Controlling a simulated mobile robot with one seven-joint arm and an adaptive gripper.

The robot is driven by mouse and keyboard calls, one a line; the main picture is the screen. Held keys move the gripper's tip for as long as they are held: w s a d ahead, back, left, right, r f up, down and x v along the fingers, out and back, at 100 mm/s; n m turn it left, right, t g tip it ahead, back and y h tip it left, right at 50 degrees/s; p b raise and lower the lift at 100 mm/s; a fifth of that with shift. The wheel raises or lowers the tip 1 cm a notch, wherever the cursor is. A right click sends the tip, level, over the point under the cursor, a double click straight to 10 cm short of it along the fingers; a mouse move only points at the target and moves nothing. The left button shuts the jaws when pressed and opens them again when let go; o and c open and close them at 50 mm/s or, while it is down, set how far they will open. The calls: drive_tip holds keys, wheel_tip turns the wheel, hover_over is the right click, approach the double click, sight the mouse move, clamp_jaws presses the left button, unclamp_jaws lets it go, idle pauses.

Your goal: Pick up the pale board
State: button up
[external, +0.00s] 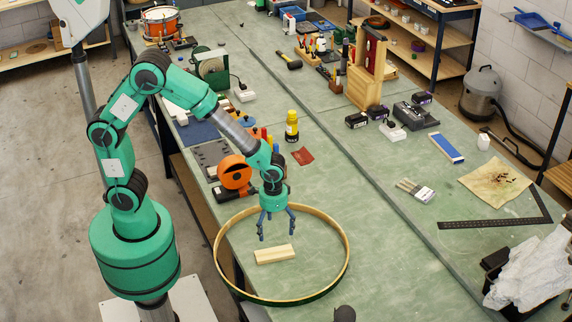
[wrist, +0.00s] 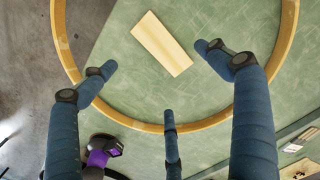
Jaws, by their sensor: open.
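The pale board (external: 274,254) is a short light-wood piece lying flat on the green bench top, inside a large wooden hoop (external: 347,246). In the wrist view the board (wrist: 161,44) lies tilted, with the hoop (wrist: 221,117) curving around it. My gripper (external: 275,231) is above the board, near its upper edge in the external view, and apart from it. Its dark blue fingers are spread open and empty. In the wrist view my gripper (wrist: 160,80) shows its fingers around the board, none seen touching it.
An orange round tool (external: 235,172) stands just behind the hoop. The hoop's left part overhangs the bench edge. The bench right of the hoop is clear up to a black square (external: 490,223).

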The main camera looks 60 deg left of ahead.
drive_tip(key=shift+f, duration=0.15)
drive_tip(key=b, duration=0.2)
hover_over(275, 255)
drive_tip(key=shift+a+f, duration=0.2)
drive_tip(key=shift+f, duration=3.95)
drive_tip(key=shift+f, duration=0.1)
drive_tip(key=shift+d+f+b, duration=0.15)
drive_tip(key=shift+f+b, duration=0.25)
drive_tip(key=shift+f, duration=2.1)
drive_tip(key=c, duration=1.3)
